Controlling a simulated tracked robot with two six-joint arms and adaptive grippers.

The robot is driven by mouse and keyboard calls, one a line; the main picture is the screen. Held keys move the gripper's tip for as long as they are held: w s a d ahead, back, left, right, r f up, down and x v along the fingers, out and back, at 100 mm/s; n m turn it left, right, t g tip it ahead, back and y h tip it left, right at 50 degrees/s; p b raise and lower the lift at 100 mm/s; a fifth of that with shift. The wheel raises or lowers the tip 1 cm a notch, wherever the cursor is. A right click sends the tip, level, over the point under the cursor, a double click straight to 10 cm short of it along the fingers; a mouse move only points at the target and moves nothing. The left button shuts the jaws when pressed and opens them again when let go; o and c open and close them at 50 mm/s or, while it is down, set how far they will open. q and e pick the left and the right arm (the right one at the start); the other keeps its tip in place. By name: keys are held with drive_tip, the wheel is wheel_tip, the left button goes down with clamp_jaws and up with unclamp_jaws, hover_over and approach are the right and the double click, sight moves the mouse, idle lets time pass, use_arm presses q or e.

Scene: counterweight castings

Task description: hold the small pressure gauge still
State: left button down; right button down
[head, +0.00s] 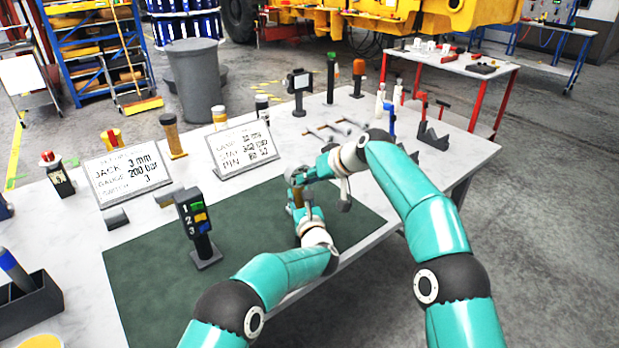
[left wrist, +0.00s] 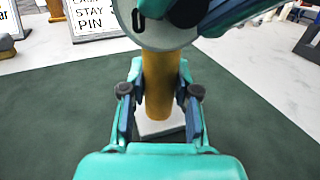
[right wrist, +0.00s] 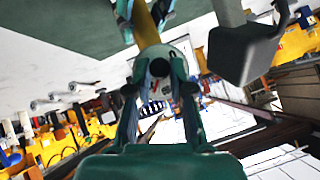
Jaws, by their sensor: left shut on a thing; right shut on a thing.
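The small pressure gauge has a brass-yellow stem (left wrist: 160,85), a pale square base (left wrist: 160,128) and a round white dial head (left wrist: 165,32) at the top with a "0" visible. In the head view the stem (head: 297,196) is mostly hidden by my grippers. My left gripper (head: 302,212) is shut around the stem; its fingers also flank it in the left wrist view (left wrist: 160,100). My right gripper (head: 300,176) is shut on the dial head, seen between its fingers in the right wrist view (right wrist: 160,70). Whether the base touches the mat is unclear.
The green mat (head: 150,290) lies under the grippers on the white table. A numbered button post (head: 195,225) stands left of them, with two text boards (head: 126,172) (head: 238,148) behind. A dark grey block (right wrist: 242,52) is close to my right gripper. Bare mat lies at front left.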

drive_tip(key=shift+h, duration=0.3)
drive_tip(key=shift+s+a+f+n+t+h, duration=0.1)
drive_tip(key=shift+s+a+n+t+h, duration=0.1)
drive_tip(key=shift+n+t+h, duration=0.7)
drive_tip(key=shift+s+a+n+t+h, duration=0.15)
drive_tip(key=shift+n+t+h, duration=0.4)
drive_tip(key=shift+h, duration=0.65)
drive_tip(key=shift+w, duration=0.1)
drive_tip(key=c, duration=1)
unclamp_jaws()
drive_tip(key=shift+c, duration=0.2)
drive_tip(key=shift+a, duration=0.1)
drive_tip(key=shift+r, duration=0.2)
